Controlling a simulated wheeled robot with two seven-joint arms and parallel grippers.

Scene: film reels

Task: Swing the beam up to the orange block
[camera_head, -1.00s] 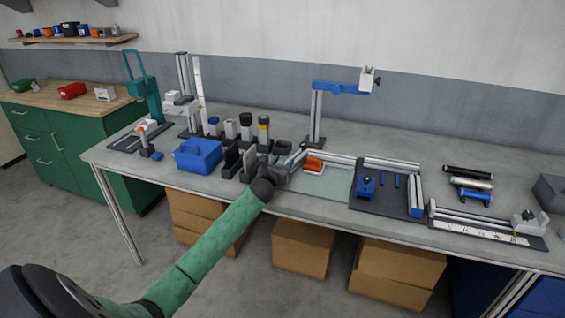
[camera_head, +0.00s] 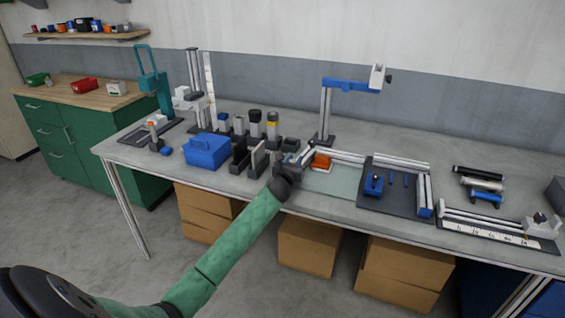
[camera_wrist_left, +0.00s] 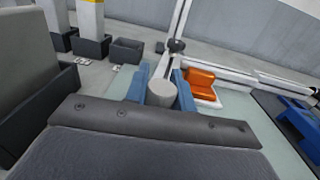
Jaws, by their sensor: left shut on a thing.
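The orange block (camera_head: 321,161) sits on a pale plate on the workbench, just right of my left gripper (camera_head: 291,172). It also shows in the left wrist view (camera_wrist_left: 200,84), right of the fingers. My left gripper (camera_wrist_left: 161,88) has its blue fingers closed on a grey round knob (camera_wrist_left: 161,93). A narrow light bar, seemingly the beam (camera_wrist_left: 165,66), runs away from the knob between the fingers. A gap shows between the fingers and the orange block. In the head view the gripper hides most of the beam. My right gripper is out of view.
A blue bin (camera_head: 207,150) and dark upright holders (camera_head: 240,155) stand left of the gripper. A white rail (camera_head: 340,155) lies behind the orange block. A dark tray (camera_head: 395,195) with blue parts lies to the right. A blue-armed stand (camera_head: 326,110) rises behind.

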